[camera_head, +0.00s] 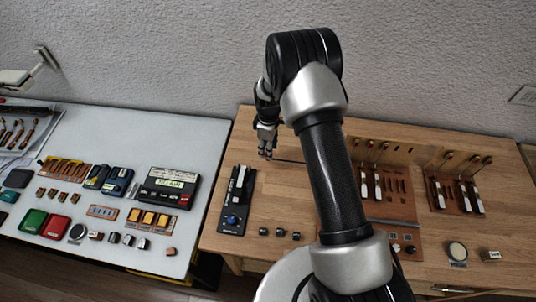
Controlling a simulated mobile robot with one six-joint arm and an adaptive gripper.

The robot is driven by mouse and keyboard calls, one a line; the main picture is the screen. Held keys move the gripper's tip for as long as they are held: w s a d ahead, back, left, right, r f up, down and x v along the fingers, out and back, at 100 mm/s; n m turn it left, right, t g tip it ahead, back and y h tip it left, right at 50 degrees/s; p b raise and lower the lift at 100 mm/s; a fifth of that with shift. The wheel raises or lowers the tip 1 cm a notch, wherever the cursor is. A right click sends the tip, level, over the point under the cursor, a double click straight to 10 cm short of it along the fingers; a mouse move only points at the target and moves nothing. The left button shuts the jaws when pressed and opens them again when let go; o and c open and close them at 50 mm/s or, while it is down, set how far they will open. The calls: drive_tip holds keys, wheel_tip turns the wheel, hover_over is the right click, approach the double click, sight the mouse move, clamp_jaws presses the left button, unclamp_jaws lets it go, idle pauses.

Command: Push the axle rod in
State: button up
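My gripper (266,153) points down over the left part of the wooden bench (215,238), behind the black device with a blue knob. Its fingers look small and close together; I cannot tell whether they are open or shut. A thin dark rod (290,161) shows just right of the fingertips, lying roughly level, and runs behind my arm. It may be the axle rod, but I cannot tell whether the fingers touch it. My arm hides its right end and whatever it enters.
A second hammer group (466,195) stands farther right. The black device (236,200) and several small dark blocks (280,232) are near the front. A round pale disc (457,251) lies front right. The white table (170,130) at left holds many boxes and tools.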

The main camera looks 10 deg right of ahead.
drive_tip(key=shift+f, duration=2.15)
clamp_jaws()
